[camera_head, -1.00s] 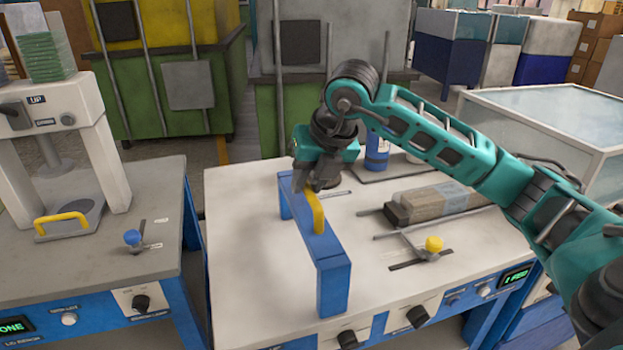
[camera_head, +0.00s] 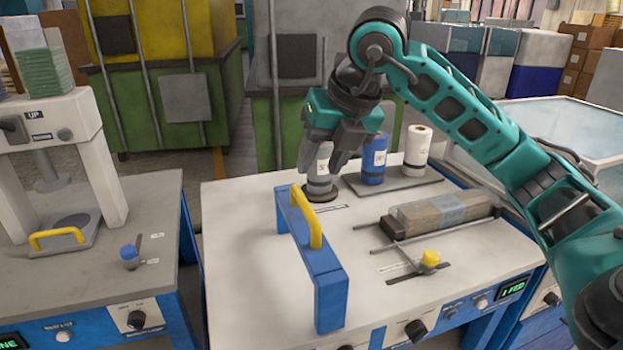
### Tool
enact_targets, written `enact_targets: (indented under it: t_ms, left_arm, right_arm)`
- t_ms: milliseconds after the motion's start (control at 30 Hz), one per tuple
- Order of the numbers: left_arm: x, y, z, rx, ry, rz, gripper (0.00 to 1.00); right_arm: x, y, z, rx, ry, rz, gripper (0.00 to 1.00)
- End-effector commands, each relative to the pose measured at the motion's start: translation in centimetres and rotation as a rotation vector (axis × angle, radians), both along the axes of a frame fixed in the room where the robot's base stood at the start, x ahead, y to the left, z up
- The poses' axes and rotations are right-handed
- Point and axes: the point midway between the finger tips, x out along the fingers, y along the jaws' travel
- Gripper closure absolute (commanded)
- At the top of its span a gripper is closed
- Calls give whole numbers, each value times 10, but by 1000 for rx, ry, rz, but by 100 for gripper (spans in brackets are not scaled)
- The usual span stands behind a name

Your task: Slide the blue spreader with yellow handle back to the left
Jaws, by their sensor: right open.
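The blue spreader (camera_head: 321,270) is a blue bar with end legs, standing across the left-middle part of the pale table top (camera_head: 243,270). Its yellow handle (camera_head: 306,218) arches along the top and nothing holds it. My right gripper (camera_head: 324,163) is open and points down, above and beyond the far end of the spreader, apart from the handle. A grey and white bottle (camera_head: 319,178) on a dark round base shows behind and between its fingers. I cannot tell whether they touch it. My left gripper is not in view.
A blue bottle (camera_head: 374,162) and a white bottle (camera_head: 416,149) stand on a grey tray at the back. A wrapped wood block (camera_head: 440,213) and a yellow knob (camera_head: 430,258) lie to the right. The table left of the spreader is clear.

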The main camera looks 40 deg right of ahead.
Motion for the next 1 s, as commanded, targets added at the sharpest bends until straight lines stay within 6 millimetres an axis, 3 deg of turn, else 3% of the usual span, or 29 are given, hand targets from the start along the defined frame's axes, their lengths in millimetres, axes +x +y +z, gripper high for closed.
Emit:
enact_targets:
  t_ms: [100,300,1000]
  left_arm:
    - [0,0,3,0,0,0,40]
    - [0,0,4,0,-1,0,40]
    - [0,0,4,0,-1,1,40]
  right_arm:
    - [-8,-1,19,0,-3,-1,56]
    - [-14,-2,31,0,-1,0,56]
    - [-15,-2,31,0,1,0,56]
